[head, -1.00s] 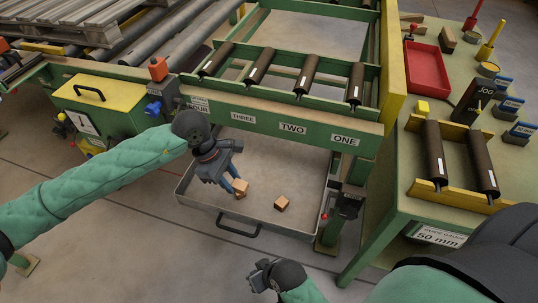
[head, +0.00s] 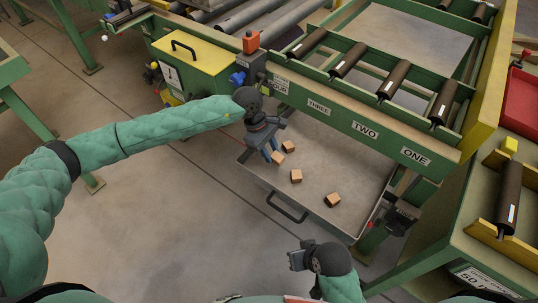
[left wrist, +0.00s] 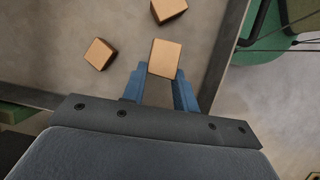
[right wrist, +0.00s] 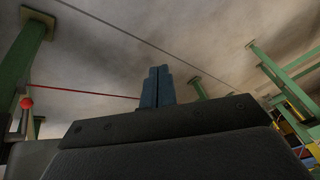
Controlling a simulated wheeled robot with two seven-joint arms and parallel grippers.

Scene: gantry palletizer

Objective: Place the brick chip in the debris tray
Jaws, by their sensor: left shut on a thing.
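My left gripper (head: 270,150) is low at the left end of the grey debris tray (head: 373,222). It is shut on a tan brick chip, seen between the blue fingertips in the left wrist view (left wrist: 165,58). Whether this chip touches the tray floor I cannot tell. Other similar chips lie in the tray: one just behind the fingers (head: 289,146), one in front (head: 296,176) and one further right (head: 333,200). My right gripper (head: 297,259) is outside the tray, near the bottom of the head view. Its fingers are together and empty in the right wrist view (right wrist: 157,88).
The green roller frame (head: 345,118) with numbered labels overhangs the tray's back. A yellow-topped green box (head: 190,52) stands behind my left arm. A green bench (head: 478,240) with a roller is at right. Open floor lies left of the tray.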

